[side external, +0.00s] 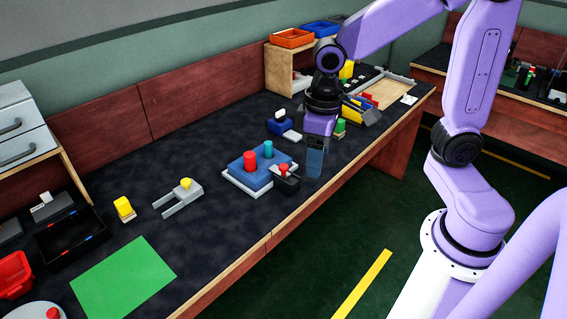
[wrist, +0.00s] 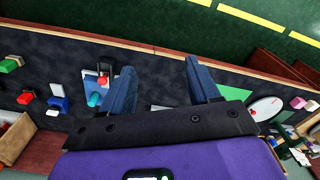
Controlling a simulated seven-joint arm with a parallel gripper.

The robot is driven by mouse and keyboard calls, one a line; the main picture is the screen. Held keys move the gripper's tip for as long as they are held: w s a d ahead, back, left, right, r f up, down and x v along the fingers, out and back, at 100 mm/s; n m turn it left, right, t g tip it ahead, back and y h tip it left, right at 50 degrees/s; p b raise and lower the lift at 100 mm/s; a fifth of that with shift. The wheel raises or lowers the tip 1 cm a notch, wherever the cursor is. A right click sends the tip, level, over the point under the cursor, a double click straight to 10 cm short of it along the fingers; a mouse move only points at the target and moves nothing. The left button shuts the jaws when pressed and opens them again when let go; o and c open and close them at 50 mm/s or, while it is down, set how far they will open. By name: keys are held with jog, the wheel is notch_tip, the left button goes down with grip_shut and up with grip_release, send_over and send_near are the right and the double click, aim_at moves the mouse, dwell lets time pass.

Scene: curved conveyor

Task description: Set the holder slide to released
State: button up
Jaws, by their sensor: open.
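No part is labelled as the holder slide, so I cannot tell which it is or its setting. A blue block (side external: 243,172) on a white base carries a red peg (side external: 250,161) and a teal peg (side external: 268,149). A small black unit with a red knob (side external: 284,169) stands at its front right edge. A grey forked bracket with a yellow knob (side external: 186,184) lies further left. My gripper (side external: 315,165) is open and empty, pointing down just right of the black unit. In the wrist view, my gripper (wrist: 163,90) shows its two blue fingers spread apart. The teal peg (wrist: 94,99) is left of them.
A blue unit with a white part (side external: 280,123) and a green peg (side external: 341,126) stand near my gripper. A green mat (side external: 124,278), a black tray (side external: 72,235) and a yellow block (side external: 123,207) are left. The bench's wooden front edge (side external: 262,245) is close.

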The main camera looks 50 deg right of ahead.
jog(key=w+d+f+m, duration=0.1)
jog(key=w+d+m, duration=0.3)
jog(key=w, duration=0.6)
jog(key=m, duration=1)
send_near(284, 166)
notch_tip(284, 166, down, 9)
jog(key=shift+w+a+r, duration=0.1)
jog(key=shift+w+r, duration=0.05)
jog(key=shift+r, duration=0.05)
